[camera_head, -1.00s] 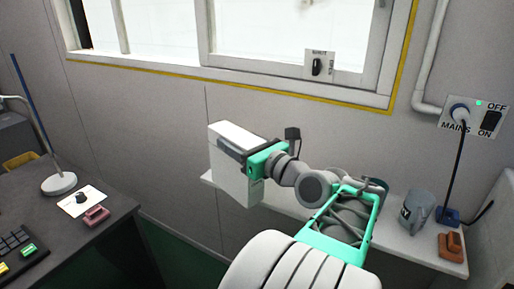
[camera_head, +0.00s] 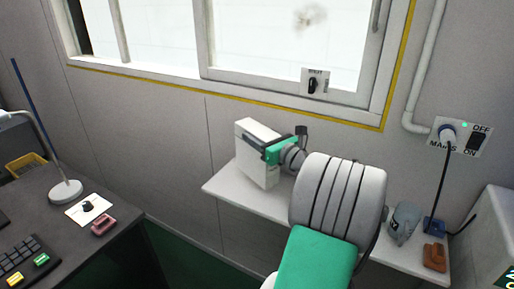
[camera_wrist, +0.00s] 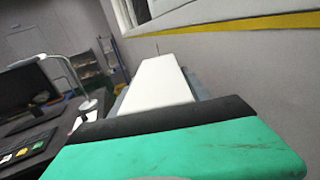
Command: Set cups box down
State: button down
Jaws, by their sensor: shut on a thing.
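The cups box is a tall white box (camera_head: 257,152), upright at the left part of the white shelf (camera_head: 222,190) under the window. My gripper (camera_head: 270,152) is shut on its upper part from the right. I cannot tell whether the bottom of the box touches the shelf. In the wrist view the white box (camera_wrist: 162,82) extends away beyond the green and black gripper (camera_wrist: 175,120). The gripper hides the near part of the box there.
A dark desk (camera_head: 110,262) with a lamp (camera_head: 66,191) is at left. The shelf's left end is bare.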

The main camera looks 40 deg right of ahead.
jog(key=f, duration=0.4)
jog(key=shift+w+d+b, duration=0.2)
jog(key=shift+w+b, duration=0.15)
jog(key=shift+w, duration=0.05)
jog(key=shift+f, duration=0.1)
jog(key=c, duration=0.9)
grip_release()
jog(key=o, duration=0.4)
